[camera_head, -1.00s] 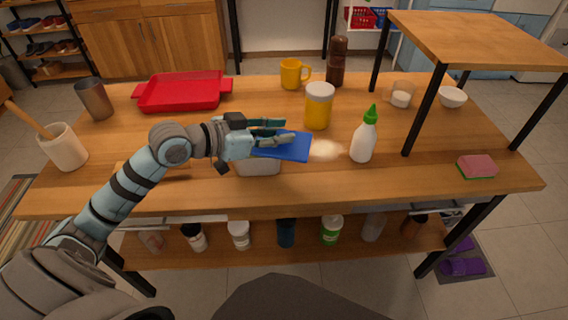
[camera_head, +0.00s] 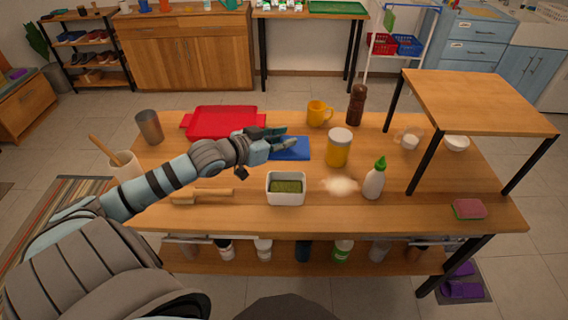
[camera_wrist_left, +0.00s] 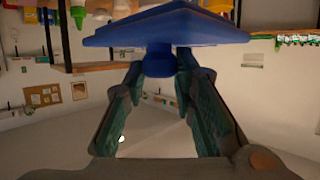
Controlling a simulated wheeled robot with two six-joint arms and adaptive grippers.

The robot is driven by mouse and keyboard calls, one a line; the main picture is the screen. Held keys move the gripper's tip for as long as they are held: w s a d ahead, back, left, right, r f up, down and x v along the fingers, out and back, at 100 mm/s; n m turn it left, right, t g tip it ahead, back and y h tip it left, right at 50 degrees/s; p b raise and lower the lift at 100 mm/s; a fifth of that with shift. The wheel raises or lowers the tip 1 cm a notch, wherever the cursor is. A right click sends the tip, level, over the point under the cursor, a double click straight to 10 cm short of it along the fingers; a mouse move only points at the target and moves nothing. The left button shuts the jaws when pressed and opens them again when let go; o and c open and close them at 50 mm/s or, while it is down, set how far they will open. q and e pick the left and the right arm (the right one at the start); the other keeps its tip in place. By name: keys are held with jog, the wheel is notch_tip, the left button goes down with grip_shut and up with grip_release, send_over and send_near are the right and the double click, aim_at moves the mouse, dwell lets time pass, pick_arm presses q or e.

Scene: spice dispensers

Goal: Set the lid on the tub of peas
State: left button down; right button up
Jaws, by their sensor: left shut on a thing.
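The tub of peas (camera_head: 286,201) is a white, open container with green contents showing, upright near the table's front edge in the head view. My left gripper (camera_head: 280,142) is shut on the blue lid (camera_head: 297,153) and holds it up, behind the tub in the picture and apart from it. In the left wrist view the lid (camera_wrist_left: 165,27) spans the top, and the fingers (camera_wrist_left: 161,88) close around its blue knob (camera_wrist_left: 160,63). My right gripper is not in view.
A yellow jar (camera_head: 338,152), a white bottle with a green tip (camera_head: 374,184) and a pale powdery patch (camera_head: 340,185) are right of the tub. A red tray (camera_head: 222,122) lies behind. A wooden utensil (camera_head: 200,195) lies left of the tub.

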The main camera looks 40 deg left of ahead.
pick_arm(q)
notch_tip(320, 180, down, 13)
jog(key=b, duration=0.4)
jog(key=shift+w+f+b, duration=0.1)
jog(key=shift+w+b, duration=0.05)
jog(key=shift+b, duration=0.25)
jog(key=shift+f, duration=0.1)
jog(key=shift+f+b, duration=0.3)
jog(key=shift+b, duration=0.05)
jog(key=c, duration=1.3)
grip_release()
jog(key=shift+r, duration=0.1)
